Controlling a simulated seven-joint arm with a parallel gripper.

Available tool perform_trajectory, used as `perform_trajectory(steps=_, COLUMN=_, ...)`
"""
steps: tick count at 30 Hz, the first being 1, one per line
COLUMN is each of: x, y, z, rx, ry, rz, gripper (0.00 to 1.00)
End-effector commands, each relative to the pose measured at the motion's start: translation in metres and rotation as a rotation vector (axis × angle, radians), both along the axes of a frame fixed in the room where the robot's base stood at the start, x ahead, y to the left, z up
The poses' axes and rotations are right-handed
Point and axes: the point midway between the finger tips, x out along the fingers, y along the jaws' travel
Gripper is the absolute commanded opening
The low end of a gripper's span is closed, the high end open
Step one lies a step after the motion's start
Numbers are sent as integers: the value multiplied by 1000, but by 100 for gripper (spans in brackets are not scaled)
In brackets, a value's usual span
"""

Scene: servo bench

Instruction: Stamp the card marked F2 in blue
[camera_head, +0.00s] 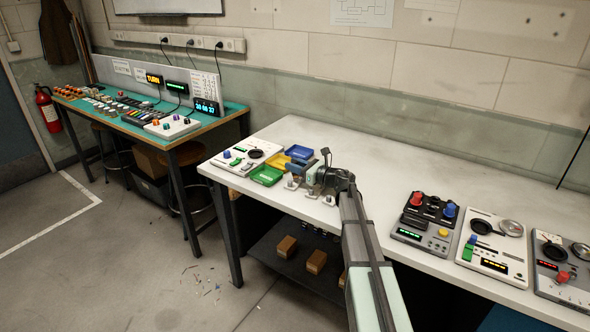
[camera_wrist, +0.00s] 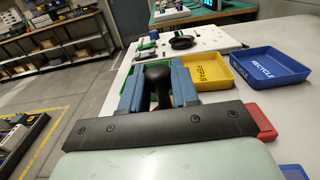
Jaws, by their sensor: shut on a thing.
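My gripper (camera_wrist: 158,76) is shut on a black rounded handle, seemingly a stamp's (camera_wrist: 158,90), between its two blue fingers in the wrist view. The handle's lower end and any ink colour are hidden. In the head view my gripper (camera_head: 318,176) is over the white bench, just right of the coloured trays. Small white pieces (camera_head: 291,183) stand at the bench's front edge beside it. They are too small to tell whether they are cards, and no F2 mark can be read.
Green (camera_head: 267,175), yellow (camera_head: 279,160) and blue (camera_head: 299,152) trays sit left of my gripper. The wrist view shows a red block (camera_wrist: 263,121) close at the right. Device panels (camera_head: 425,222) stand at the bench's right. Bare bench (camera_head: 400,165) lies behind my arm.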

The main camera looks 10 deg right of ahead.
Motion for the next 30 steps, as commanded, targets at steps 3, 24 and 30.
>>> perform_trajectory(steps=3, x=0, y=0, z=9, rx=-1, ry=-2, rz=0, gripper=10)
perform_trajectory(steps=24, x=0, y=0, z=50, rx=-1, ry=-1, rz=0, gripper=10)
perform_trajectory(steps=30, x=0, y=0, z=51, rx=-1, ry=-1, rz=0, gripper=10)
